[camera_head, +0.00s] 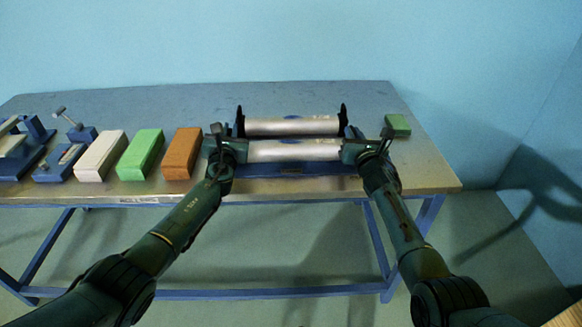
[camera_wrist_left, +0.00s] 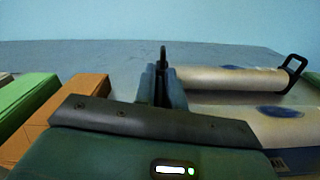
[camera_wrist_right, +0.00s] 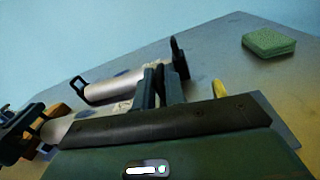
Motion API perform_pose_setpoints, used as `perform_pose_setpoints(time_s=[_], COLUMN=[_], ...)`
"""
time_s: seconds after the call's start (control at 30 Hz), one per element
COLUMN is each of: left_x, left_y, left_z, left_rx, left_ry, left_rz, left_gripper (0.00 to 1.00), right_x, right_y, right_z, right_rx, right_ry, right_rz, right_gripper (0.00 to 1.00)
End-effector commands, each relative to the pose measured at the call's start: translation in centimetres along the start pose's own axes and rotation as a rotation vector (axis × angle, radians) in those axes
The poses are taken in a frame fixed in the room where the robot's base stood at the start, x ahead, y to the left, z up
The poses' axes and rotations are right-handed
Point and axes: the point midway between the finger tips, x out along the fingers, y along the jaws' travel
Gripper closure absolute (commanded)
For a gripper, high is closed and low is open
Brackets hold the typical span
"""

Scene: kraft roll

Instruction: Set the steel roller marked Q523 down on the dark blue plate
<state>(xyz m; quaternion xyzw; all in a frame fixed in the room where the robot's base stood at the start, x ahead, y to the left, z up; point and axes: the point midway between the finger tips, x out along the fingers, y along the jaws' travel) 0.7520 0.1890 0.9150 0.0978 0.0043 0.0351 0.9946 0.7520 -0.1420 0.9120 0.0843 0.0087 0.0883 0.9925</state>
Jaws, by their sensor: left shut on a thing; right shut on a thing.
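A front steel roller (camera_head: 295,151) lies level between my two grippers, over the dark blue plate (camera_head: 298,170). I cannot tell whether it touches the plate. My left gripper (camera_head: 236,148) is shut on its left end, and my right gripper (camera_head: 355,149) is shut on its right end. A second steel roller (camera_head: 292,126) lies parallel just behind, with upright black handles at its ends. Both rollers carry blue oval marks; no lettering is readable. The left wrist view shows the front roller (camera_wrist_left: 285,125) and rear roller (camera_wrist_left: 225,80); the grippers hide the front roller's ends.
An orange block (camera_head: 182,152), a green block (camera_head: 141,153) and a white block (camera_head: 100,156) stand left of the plate. Blue fixtures (camera_head: 68,158) are further left. A small green block (camera_head: 397,124) lies at the right. The back of the table (camera_head: 180,100) is clear.

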Motion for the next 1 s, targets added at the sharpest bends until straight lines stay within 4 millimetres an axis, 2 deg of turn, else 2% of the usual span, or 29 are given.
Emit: perform_pose_setpoints(time_s=[0.13, 0.17, 0.43, 0.77, 1.0], left_x=[0.1, 0.0, 0.0, -0.3, -2.6], left_y=[0.0, 0.0, -0.1, -0.2, -0.3], left_z=[-0.9, -1.3, -0.9, -0.9, -1.1], left_rx=[0.005, 0.006, 0.002, -0.002, -0.006], left_ry=[-0.004, 0.002, 0.001, 0.0, 0.001], left_rz=[0.004, 0.003, 0.001, -0.001, -0.001], left_gripper=[1.0, 0.88, 0.67, 0.67, 0.67], right_x=[0.1, 0.0, 0.0, 0.0, 0.0], right_y=[-0.2, -0.3, -0.2, -0.2, -0.1], right_z=[-0.6, -0.9, -0.8, -0.8, -0.9], right_rx=[-0.001, -0.001, 0.0, 0.0, 0.0], right_ry=[-0.011, -0.004, -0.001, 0.0, 0.0], right_rz=[0.003, 0.0, 0.0, 0.0, 0.0], right_gripper=[1.0, 0.87, 0.66, 0.66, 0.66])
